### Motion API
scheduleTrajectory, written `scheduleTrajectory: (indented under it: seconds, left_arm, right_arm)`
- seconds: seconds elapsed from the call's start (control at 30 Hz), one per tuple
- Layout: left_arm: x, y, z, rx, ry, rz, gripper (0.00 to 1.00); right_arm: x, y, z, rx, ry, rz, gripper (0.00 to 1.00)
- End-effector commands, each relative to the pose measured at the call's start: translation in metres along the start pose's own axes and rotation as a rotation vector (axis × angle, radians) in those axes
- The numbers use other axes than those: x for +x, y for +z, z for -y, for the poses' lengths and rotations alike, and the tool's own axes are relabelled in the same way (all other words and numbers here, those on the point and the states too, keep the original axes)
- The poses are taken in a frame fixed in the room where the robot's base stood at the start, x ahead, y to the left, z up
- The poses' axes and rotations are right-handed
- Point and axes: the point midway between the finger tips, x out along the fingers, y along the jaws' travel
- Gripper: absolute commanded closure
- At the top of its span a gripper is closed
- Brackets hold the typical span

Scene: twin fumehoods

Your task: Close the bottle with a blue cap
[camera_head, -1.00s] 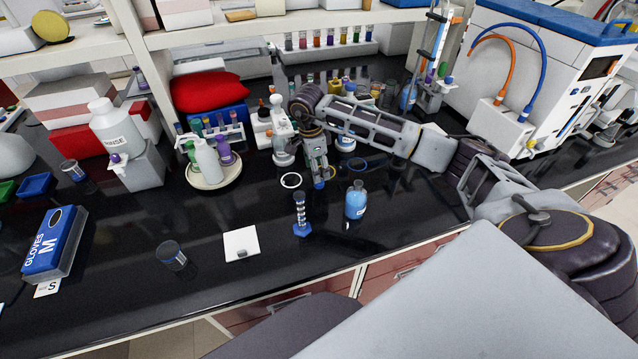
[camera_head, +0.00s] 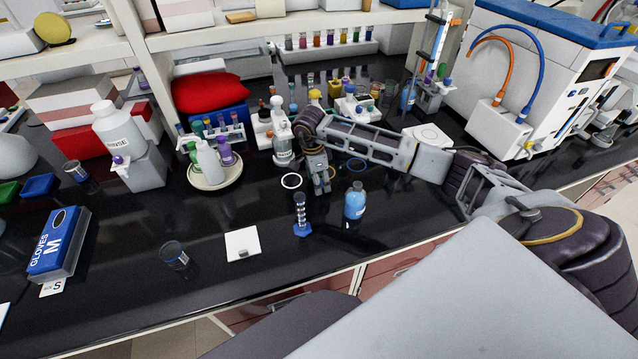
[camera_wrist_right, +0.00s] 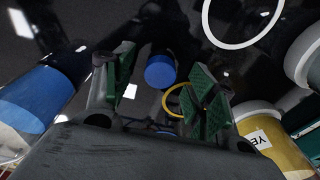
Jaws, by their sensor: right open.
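A bottle of blue liquid (camera_head: 355,203) stands upright on the black counter, its blue body widest below a narrow neck. My right gripper (camera_head: 321,188) points down to the left of this bottle, near the white ring. In the right wrist view, my right gripper (camera_wrist_right: 160,85) has its green-padded fingers apart, with nothing held. A small round blue cap (camera_wrist_right: 160,71) shows beyond and between the fingers. I cannot tell how far below the fingertips it is. In the head view the cap is hidden or too small to make out. My left gripper is not in view.
A yellow container (camera_wrist_right: 275,135) is close on the right in the wrist view. The front counter right of the bottle is clear.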

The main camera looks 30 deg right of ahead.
Motion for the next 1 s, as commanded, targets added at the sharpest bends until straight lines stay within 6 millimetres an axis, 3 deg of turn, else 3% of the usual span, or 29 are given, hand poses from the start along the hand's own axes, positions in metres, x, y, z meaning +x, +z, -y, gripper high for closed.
scheduleTrajectory:
  seconds: [0.37, 0.63, 1.0]
  left_arm:
    - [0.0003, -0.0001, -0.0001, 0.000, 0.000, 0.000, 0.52]
    - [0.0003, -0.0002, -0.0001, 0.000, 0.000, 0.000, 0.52]
    - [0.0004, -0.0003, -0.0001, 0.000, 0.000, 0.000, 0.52]
  right_arm:
    - [-0.0001, 0.0002, 0.0000, 0.000, 0.000, 0.000, 0.45]
    - [-0.0002, 0.0001, 0.0000, 0.000, 0.000, 0.000, 0.77]
    - [-0.0004, 0.0000, 0.0000, 0.000, 0.000, 0.000, 0.78]
